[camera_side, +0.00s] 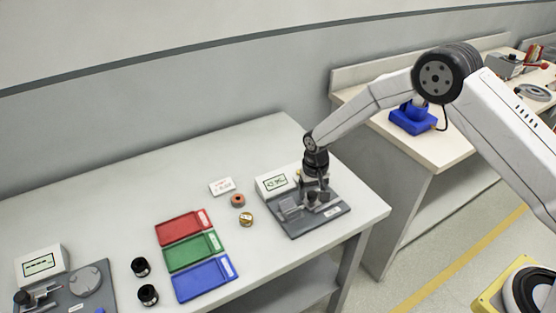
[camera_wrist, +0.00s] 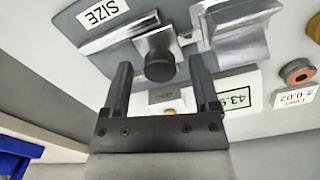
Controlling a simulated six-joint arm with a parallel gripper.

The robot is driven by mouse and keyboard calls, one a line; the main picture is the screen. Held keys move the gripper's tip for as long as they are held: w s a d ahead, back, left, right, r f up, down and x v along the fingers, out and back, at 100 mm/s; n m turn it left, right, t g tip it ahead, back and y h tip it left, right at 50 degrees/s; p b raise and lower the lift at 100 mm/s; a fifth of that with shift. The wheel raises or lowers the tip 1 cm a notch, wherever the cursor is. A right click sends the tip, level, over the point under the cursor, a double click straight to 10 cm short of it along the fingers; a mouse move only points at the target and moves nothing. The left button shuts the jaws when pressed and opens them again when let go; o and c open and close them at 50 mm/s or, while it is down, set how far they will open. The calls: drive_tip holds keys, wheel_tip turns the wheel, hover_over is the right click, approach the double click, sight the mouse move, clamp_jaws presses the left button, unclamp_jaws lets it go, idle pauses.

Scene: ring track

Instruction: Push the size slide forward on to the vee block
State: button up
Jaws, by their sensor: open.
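The size station is a grey base plate (camera_side: 325,222) marked SIZE in the wrist view. A metal slide (camera_wrist: 155,40) with a round dark knob (camera_wrist: 159,67) sits on it. My gripper (camera_wrist: 160,64) is open, its two fingers standing on either side of the knob, with gaps visible. A grooved metal block (camera_wrist: 240,35), which looks like the vee block, is to the right of the slide in the wrist view. In the side view my gripper (camera_side: 317,184) is low over the station and hides part of the slide.
A display (camera_side: 273,184) stands behind the plate. Rings (camera_side: 238,200) (camera_side: 246,219) and a small card (camera_side: 222,187) lie to its left. Red (camera_side: 183,226), green (camera_side: 193,250) and blue (camera_side: 205,279) trays, black cylinders (camera_side: 140,267) and another gauge station (camera_side: 65,285) lie farther left.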

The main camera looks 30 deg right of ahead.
sight(313, 194)
drive_tip(key=shift+r, duration=0.15)
drive_tip(key=shift+r, duration=3.75)
drive_tip(key=shift+s+r, duration=0.1)
drive_tip(key=shift+s+d+r, duration=0.1)
drive_tip(key=shift+r, duration=0.05)
drive_tip(key=s+d+r+n+t, duration=0.1)
drive_tip(key=s+d+r, duration=0.1)
drive_tip(key=s, duration=0.5)
drive_tip(key=s+d+r+n, duration=0.1)
drive_tip(key=s+d+r, duration=0.2)
drive_tip(key=s, duration=0.5)
drive_tip(key=s+d+r+n+t, duration=0.1)
drive_tip(key=s+d+r, duration=0.1)
drive_tip(key=s, duration=0.6)
drive_tip(key=shift+d+r+t, duration=0.2)
drive_tip(key=shift+r+t, duration=0.1)
drive_tip(key=shift+r, duration=0.35)
